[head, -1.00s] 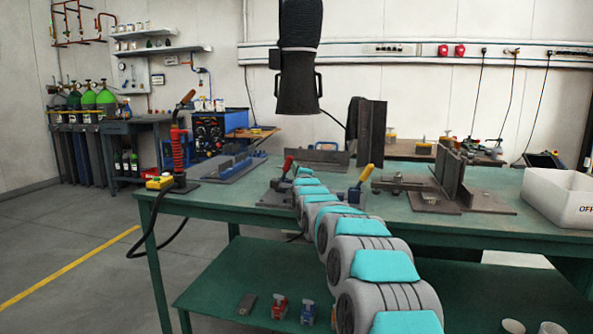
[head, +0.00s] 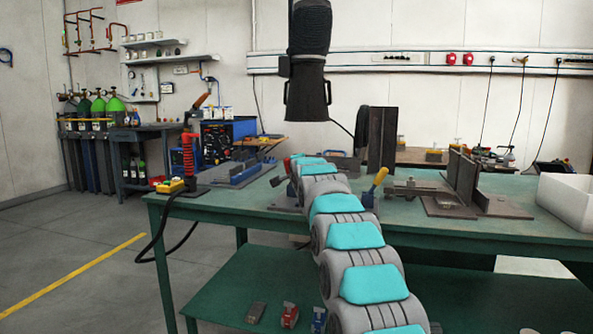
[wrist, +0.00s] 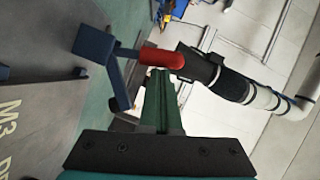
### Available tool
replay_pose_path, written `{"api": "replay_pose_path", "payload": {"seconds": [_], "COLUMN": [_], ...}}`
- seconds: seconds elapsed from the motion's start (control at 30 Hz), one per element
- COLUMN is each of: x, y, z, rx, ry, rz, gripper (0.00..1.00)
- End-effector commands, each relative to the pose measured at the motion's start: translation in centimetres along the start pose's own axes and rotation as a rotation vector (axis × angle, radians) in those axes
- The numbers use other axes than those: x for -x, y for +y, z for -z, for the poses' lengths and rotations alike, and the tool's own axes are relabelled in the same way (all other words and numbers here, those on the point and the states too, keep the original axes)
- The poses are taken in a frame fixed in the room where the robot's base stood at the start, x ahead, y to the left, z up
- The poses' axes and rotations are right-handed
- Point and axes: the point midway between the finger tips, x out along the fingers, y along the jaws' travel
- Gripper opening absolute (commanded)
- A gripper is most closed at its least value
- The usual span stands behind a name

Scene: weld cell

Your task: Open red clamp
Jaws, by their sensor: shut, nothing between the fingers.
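The red clamp's red handle (wrist: 162,58) shows in the wrist view, joined to a blue metal bracket (wrist: 95,45) over a grey plate. My gripper (wrist: 160,78) is shut and empty, its green fingers just below the red handle in the picture; I cannot tell whether they touch. In the head view a bit of the red handle (head: 287,165) shows at the far end of my arm, which hides the rest of the clamp and my gripper. A second clamp with a yellow handle (head: 377,180) stands right of my arm.
The green table (head: 450,230) carries steel fixtures (head: 465,185), a white bin (head: 567,200) at right, and a yellow button box (head: 170,186) with a red coiled cable at left. A black hanging hose unit (head: 307,95) is above the table. The floor at left is clear.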

Motion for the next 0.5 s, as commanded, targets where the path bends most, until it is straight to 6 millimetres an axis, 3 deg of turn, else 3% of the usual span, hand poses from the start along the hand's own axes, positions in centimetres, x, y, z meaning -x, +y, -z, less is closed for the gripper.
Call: {"api": "replay_pose_path", "payload": {"seconds": [0.5], "x": [-1.3], "y": [-1.2], "z": [-2.6], "rx": [0.395], "ry": [0.000], "rz": [-0.186], "gripper": [0.00]}}
